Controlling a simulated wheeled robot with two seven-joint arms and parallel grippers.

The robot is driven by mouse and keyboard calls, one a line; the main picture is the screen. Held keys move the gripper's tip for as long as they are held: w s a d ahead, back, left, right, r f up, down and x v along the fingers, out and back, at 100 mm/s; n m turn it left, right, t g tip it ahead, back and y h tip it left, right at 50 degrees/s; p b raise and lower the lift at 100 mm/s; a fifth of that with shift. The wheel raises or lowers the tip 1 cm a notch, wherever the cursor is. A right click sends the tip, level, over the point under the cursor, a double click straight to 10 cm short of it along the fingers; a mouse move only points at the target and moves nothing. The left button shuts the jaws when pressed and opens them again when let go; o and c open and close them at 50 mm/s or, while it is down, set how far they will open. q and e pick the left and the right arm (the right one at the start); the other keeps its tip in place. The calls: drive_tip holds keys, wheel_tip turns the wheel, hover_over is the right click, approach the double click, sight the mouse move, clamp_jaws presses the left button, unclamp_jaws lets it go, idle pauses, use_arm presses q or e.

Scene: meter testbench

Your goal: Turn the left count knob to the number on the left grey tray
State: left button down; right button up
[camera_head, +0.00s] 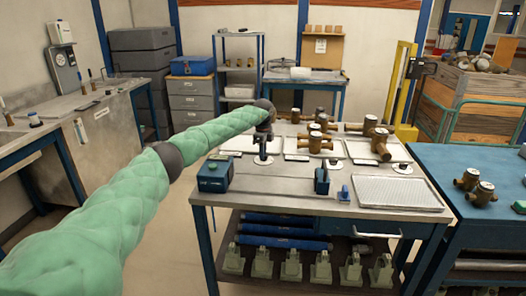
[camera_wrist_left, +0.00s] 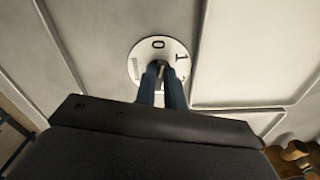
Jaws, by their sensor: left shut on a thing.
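The left count knob's round white dial (camera_head: 263,160) lies on the workbench in front of the row of grey trays. In the left wrist view the dial (camera_wrist_left: 140,62) shows the numbers 0 and 1, with 0 near its top and 1 to the right. My left gripper (camera_head: 263,153) points down over the dial. Its two blue fingers (camera_wrist_left: 161,78) are shut on the knob at the dial's middle and hide most of it. The left grey tray (camera_head: 238,144) is just behind the dial; its number is not readable. My right gripper is not in view.
Brass meters (camera_head: 381,146) stand on and behind the trays to the right. A second white dial (camera_head: 402,168) is at the right. A blue box (camera_head: 214,176), a small blue device (camera_head: 321,182) and a white perforated mat (camera_head: 400,193) are along the front.

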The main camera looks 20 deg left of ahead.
use_arm(q)
drive_tip(key=shift+n, duration=1)
drive_tip(key=shift+p, duration=0.3)
drive_tip(key=shift+n, duration=0.5)
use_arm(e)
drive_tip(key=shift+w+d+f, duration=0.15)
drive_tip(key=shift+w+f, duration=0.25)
